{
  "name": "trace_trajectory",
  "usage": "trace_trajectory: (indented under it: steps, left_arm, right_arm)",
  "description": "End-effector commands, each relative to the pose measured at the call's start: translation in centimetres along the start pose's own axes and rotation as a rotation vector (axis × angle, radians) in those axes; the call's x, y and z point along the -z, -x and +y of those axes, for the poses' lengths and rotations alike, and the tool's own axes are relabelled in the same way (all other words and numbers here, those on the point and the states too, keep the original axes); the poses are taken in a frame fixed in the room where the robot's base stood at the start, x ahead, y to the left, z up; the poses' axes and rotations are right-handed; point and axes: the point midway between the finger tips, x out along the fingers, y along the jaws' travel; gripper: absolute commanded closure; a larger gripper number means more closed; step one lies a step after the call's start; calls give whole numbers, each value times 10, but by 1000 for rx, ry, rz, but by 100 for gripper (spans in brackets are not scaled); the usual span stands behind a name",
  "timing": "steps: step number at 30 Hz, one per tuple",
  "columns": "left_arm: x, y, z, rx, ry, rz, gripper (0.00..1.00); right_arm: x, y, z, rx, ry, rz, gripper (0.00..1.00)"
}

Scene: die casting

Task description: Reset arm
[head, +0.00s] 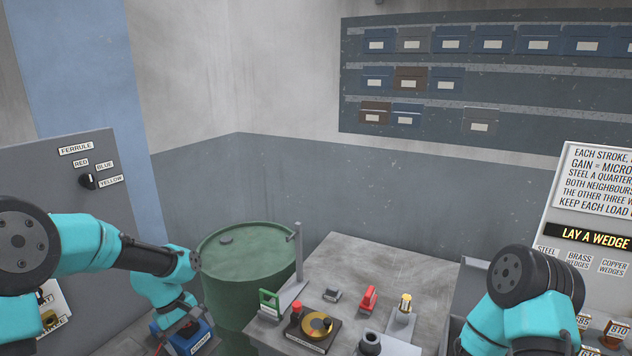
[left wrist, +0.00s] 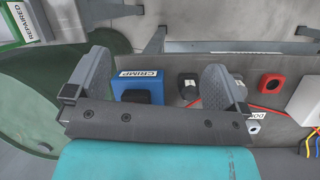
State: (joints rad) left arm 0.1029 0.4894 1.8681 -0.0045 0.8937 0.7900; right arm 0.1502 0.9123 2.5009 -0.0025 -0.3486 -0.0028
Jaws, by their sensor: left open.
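My left arm comes in from the left in the head view and bends down beside the green drum. My left gripper (left wrist: 157,80) is open in the left wrist view, with its two grey fingers wide apart and nothing held between them. A blue box labelled CRIMP (left wrist: 137,86) shows beyond and between the fingers; I cannot tell whether they touch it. A blue box (head: 190,338) also shows below my left wrist in the head view. My right arm shows at the lower right of the head view, but its gripper is out of frame.
The green drum (head: 245,250) stands right of my left arm. A grey table (head: 385,262) holds a red part (head: 369,298), a brass ring (head: 317,323) and other small parts. A selector panel (head: 95,195) stands at left, a sign board (head: 592,190) at right. Red wire runs near the left gripper.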

Motion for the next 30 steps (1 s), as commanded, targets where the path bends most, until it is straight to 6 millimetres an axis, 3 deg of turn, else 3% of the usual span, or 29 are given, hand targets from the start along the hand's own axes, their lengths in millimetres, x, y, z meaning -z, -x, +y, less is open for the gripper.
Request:
trace_trajectory:
  steps: [1,6,15,21,30]
  left_arm:
    - [-1,-29,-3,1,-40,-2,0]
    - [-8,-110,-16,-25,-197,27,0]
    - [-44,-226,-62,-57,-470,86,0]
    - [-78,-275,-98,-70,-642,134,0]
    - [-97,-294,-118,-77,-746,174,0]
  right_arm:
    - [0,0,0,0,0,0,57]
    - [0,0,0,0,0,0,57]
    - [0,0,0,0,0,0,57]
    - [0,0,0,0,0,0,57]
    - [0,0,0,0,0,0,57]
